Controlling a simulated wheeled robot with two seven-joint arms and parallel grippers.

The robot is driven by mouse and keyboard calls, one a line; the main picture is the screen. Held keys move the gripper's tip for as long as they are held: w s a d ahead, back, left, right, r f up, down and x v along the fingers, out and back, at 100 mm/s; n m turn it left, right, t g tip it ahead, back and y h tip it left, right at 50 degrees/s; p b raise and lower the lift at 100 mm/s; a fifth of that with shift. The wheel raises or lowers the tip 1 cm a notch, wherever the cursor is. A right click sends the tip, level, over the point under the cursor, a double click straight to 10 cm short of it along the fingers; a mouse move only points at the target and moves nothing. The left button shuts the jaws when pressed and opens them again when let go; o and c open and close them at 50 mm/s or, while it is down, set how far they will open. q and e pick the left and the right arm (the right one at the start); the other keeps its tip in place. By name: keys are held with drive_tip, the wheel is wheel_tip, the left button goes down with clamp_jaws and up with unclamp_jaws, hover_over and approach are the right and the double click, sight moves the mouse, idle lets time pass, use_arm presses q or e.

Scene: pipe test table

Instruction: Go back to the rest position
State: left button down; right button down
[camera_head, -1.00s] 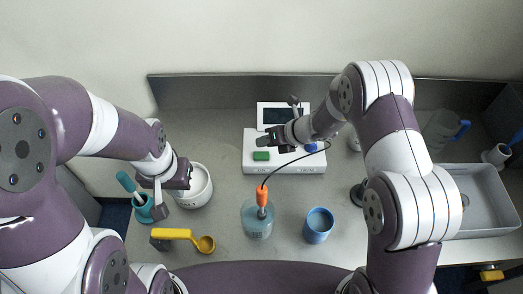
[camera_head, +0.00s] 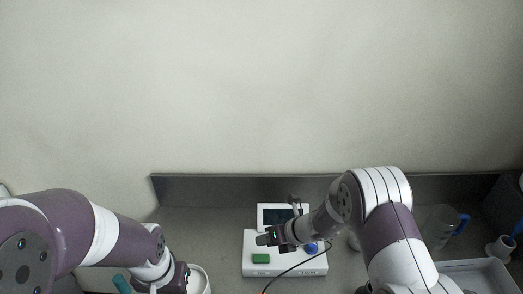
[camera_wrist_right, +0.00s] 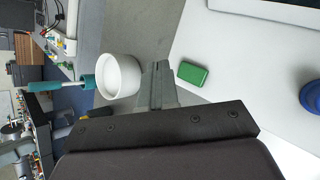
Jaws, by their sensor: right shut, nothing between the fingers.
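My right gripper (camera_head: 264,239) is shut and empty, above the left part of a white test device (camera_head: 290,268) with a dark screen (camera_head: 277,215). In the right wrist view its closed fingers (camera_wrist_right: 158,85) point between a white cup (camera_wrist_right: 118,76) and the device's green button (camera_wrist_right: 192,73). My left arm comes in from the left of the head view. My left gripper (camera_head: 172,284) is at the bottom edge beside the white cup (camera_head: 200,281), partly cut off; its jaws cannot be made out.
A black cable (camera_head: 298,267) runs down from the device's right side. A grey tray (camera_head: 478,274), a clear jug with a blue handle (camera_head: 440,226) and a white cup-like item (camera_head: 500,248) are at the right. A tool with a teal handle (camera_head: 122,284) is at lower left.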

drive_tip(key=s+d+n+g+h+b, duration=0.1)
drive_tip(key=s+d+n, duration=0.3)
drive_tip(key=n, duration=0.5)
drive_tip(key=s+d+r+n+g+h+b, duration=0.1)
drive_tip(key=s+d+n+g+h, duration=0.1)
drive_tip(key=s+n, duration=0.6)
drive_tip(key=s+d+n+g+h+b, duration=0.1)
drive_tip(key=s+d+n+h, duration=0.2)
drive_tip(key=s+d+n, duration=0.3)
drive_tip(key=shift+s+d+r+n+g+h+b, duration=0.1)
drive_tip(key=shift+d+n+h, duration=0.1)
drive_tip(key=shift+n, duration=0.65)
drive_tip(key=shift+s+d+r+n+g+h+b, duration=0.1)
drive_tip(key=shift+d+n, duration=0.1)
drive_tip(key=shift+n, duration=0.6)
drive_tip(key=shift+s+d+r+n+g+h+b, duration=0.1)
drive_tip(key=shift+d+n, duration=0.1)
drive_tip(key=shift+n, duration=0.65)
drive_tip(key=shift+s+d+r+n+t+h+b, duration=0.25)
drive_tip(key=shift+s+d+r+n+t+b, duration=0.1)
drive_tip(key=shift+d+r+n, duration=0.3)
drive_tip(key=shift+s+d+r+n+t+h+b, duration=0.3)
drive_tip(key=shift+s+d+r+n+t+b, duration=0.1)
drive_tip(key=shift+d+r+n, duration=0.25)
drive_tip(key=shift+s+d+r+n+t+h+b, duration=0.3)
drive_tip(key=shift+d+r+n, duration=0.2)
drive_tip(key=shift+d+n, duration=0.25)
